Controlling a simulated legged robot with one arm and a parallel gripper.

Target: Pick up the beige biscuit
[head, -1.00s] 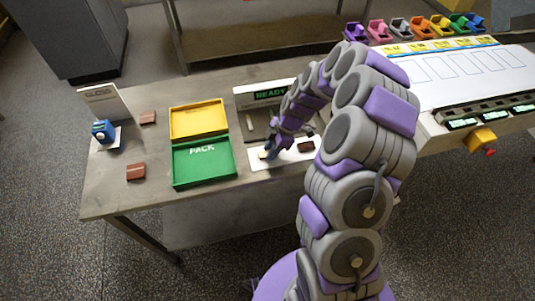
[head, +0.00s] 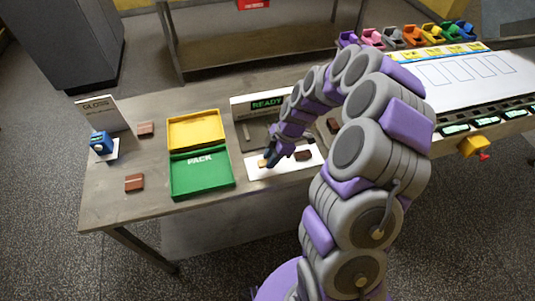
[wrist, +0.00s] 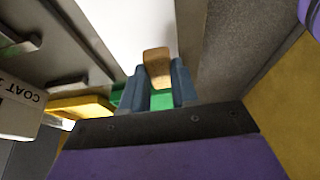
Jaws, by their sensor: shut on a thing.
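The beige biscuit (wrist: 157,66) is between the two blue-grey fingers of my gripper (wrist: 160,85) in the wrist view, its far end sticking out past the fingertips. In the head view the biscuit (head: 263,163) is a small tan patch at the left part of a white plate (head: 285,170). My gripper (head: 268,158) is there too, pointing down at the plate and shut on the biscuit. From these views I cannot tell whether the biscuit touches the plate. The fingers partly hide it.
A dark brown piece (head: 303,155) lies on the white plate right of my gripper. Brown pieces (head: 134,182) and a blue device (head: 102,143) are farther left. The READY panel (head: 268,103) stands behind.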

